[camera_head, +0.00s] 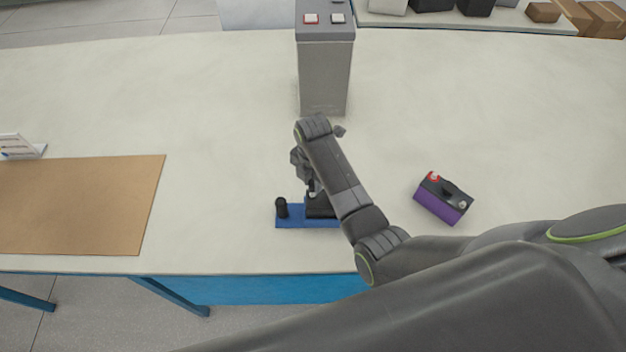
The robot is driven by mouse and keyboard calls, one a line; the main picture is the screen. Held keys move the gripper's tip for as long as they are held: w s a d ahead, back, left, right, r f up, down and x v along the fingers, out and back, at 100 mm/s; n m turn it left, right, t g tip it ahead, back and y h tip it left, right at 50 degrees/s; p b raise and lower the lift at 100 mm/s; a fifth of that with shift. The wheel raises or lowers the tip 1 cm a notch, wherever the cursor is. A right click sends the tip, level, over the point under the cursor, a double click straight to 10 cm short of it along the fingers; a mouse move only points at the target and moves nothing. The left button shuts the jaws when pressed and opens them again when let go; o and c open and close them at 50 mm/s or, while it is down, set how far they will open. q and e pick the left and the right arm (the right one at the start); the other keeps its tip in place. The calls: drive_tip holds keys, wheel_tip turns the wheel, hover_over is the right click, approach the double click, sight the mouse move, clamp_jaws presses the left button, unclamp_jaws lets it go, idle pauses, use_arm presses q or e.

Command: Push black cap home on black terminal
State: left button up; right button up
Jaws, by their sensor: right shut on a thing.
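A purple battery (436,208) with a black top stands on the table at the right. One of its terminals has a red cap (434,176); the other terminal (462,205) shows a bare, greyish top. A blue holder (291,222) lies near the table's front edge, with a short black upright piece (281,208) at its left end and a low black block (319,209) beside it. My right gripper (313,192) points down over that block, shut on a small dark piece mostly hidden by the gripper and arm. I cannot tell whether the piece touches the holder. My left gripper is out of view.
A grey box (324,75) with a red and a white button stands behind my right gripper. A brown mat (80,206) and a small white rack (20,147) are at the left. The table around the battery is clear, apart from my right arm.

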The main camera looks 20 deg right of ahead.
drive_tip(key=shift+f, duration=1.45)
idle(2.0)
drive_tip(key=o, duration=1.5)
drive_tip(key=shift+r, duration=0.1)
drive_tip(key=shift+r, duration=3.45)
